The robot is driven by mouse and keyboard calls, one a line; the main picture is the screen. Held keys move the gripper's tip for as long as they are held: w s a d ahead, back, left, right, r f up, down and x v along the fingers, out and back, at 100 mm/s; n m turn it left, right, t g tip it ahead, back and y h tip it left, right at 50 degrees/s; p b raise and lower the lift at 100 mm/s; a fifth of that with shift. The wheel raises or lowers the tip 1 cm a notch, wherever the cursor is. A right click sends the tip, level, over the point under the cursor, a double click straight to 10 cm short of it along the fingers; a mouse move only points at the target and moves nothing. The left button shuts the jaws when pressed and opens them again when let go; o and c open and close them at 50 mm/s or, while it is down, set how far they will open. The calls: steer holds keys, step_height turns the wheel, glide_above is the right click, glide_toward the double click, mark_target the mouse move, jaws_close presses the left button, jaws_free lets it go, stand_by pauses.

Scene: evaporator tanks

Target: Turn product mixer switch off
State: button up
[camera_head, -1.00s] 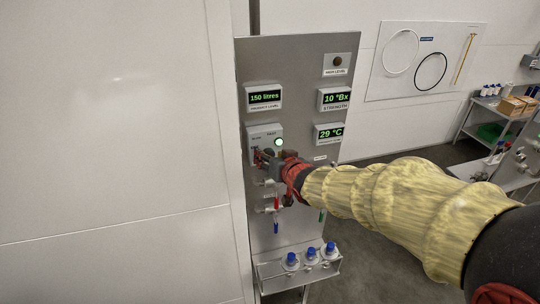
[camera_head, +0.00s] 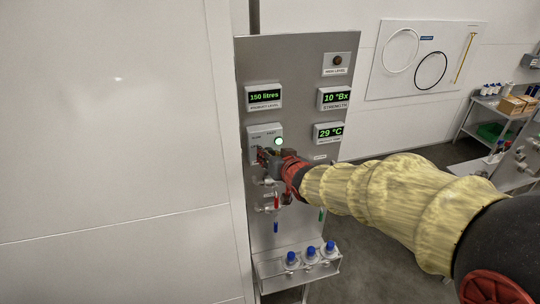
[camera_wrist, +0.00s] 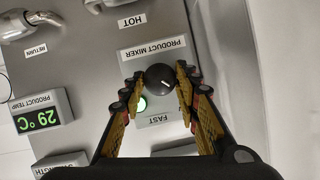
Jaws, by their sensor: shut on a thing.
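A lit green lamp (camera_wrist: 143,104) shows on the plate, partly hidden by a finger, and also in the head view (camera_head: 279,141). In the head view my gripper (camera_head: 266,157) is at the mixer box (camera_head: 262,131) and hides the knob.
The grey panel (camera_head: 290,60) carries displays for level (camera_head: 264,96), strength (camera_head: 334,98) and temperature (camera_head: 329,132). Valves with red (camera_head: 276,202) and blue (camera_head: 276,227) handles sit below my gripper. Blue-capped bottles (camera_head: 311,252) stand on a shelf at the panel's foot.

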steer(key=shift+c, duration=1.2)
